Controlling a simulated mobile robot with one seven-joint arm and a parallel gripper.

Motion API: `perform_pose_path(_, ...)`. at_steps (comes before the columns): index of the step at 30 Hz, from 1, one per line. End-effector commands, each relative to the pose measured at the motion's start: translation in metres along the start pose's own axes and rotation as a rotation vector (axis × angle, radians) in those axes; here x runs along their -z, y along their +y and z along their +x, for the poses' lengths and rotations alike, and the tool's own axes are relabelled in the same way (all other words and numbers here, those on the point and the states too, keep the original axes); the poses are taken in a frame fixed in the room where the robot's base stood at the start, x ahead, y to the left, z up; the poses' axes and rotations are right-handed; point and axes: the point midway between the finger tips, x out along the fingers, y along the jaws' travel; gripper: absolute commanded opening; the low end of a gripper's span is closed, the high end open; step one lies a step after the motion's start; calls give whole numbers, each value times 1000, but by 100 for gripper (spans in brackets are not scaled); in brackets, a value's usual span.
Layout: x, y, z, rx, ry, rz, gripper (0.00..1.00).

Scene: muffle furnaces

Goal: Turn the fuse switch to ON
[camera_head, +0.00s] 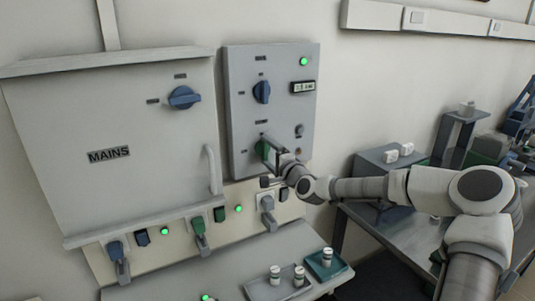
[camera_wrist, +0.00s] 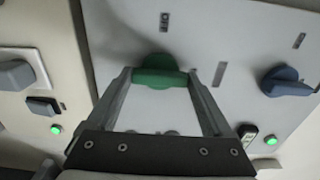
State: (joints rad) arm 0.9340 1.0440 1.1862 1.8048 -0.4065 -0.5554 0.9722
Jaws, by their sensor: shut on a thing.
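A green rotary switch (camera_head: 263,149) sits low on the grey control panel (camera_head: 240,110). It also shows in the wrist view (camera_wrist: 160,78), with its bar handle lying crosswise between my two fingertips. My gripper (camera_wrist: 160,76) is shut on this handle, one finger at each end. In the head view my gripper (camera_head: 272,154) reaches the panel from the right and partly hides the switch.
A blue rotary switch (camera_head: 262,92), a lit green lamp (camera_head: 304,61) and a small display (camera_head: 303,87) are on the same panel. The MAINS cabinet (camera_head: 108,155) with a blue knob (camera_head: 184,97) stands left. Below are levers and a shelf with trays (camera_head: 327,264).

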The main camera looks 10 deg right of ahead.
Motion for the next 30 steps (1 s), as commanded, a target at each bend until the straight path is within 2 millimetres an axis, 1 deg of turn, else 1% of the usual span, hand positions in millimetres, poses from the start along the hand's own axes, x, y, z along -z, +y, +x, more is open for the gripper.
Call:
perform_pose_path(11,0,1,0,-2,0,8,29)
perform_pose_path(12,0,1,0,-2,0,8,92)
perform_pose_path(13,0,1,0,-2,0,8,98)
perform_pose_path(14,0,1,0,-2,0,8,100)
perform_pose_path(23,0,0,-3,-1,1,5,100)
perform_pose_path(26,1,0,-12,-1,2,5,100)
perform_pose_path(30,1,1,-35,-2,2,4,100)
